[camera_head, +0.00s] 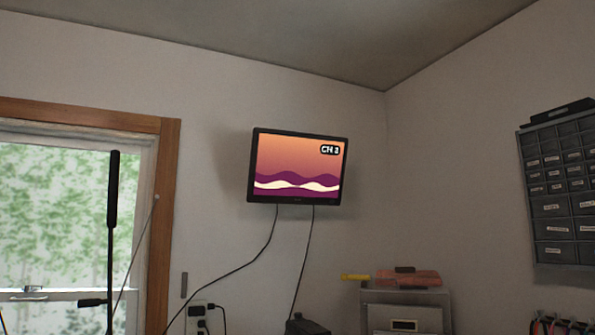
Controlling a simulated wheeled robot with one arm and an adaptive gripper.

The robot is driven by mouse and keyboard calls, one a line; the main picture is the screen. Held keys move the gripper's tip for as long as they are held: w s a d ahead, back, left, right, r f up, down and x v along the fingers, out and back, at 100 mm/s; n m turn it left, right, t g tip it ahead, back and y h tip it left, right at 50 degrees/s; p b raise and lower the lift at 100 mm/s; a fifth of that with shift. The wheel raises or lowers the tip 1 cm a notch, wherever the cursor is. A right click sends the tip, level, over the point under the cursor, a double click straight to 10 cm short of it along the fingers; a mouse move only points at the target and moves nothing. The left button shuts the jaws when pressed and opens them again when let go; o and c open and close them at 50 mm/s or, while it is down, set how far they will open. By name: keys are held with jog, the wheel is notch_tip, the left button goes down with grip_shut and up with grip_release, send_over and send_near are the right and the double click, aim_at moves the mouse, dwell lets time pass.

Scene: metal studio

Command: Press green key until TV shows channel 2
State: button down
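The TV (297,167) hangs on the far wall near the room's corner, with a dark frame. Its screen is lit with an orange sky over purple and cream waves. A small dark label at the screen's upper right appears to read "CH 2", though the digit is small. No green key or remote shows in this view. My gripper is not in view.
A window with a wooden frame (168,200) is at the left, with a thin black upright pole (113,190) before it. Cables run down from the TV to outlets (197,315). A metal cabinet (405,297) stands lower right; a drawer organizer (560,190) hangs on the right wall.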

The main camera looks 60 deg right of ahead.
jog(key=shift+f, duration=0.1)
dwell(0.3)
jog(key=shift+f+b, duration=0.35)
jog(key=shift+b, duration=0.3)
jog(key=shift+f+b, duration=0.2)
jog(key=shift+b, duration=0.15)
dwell(0.4)
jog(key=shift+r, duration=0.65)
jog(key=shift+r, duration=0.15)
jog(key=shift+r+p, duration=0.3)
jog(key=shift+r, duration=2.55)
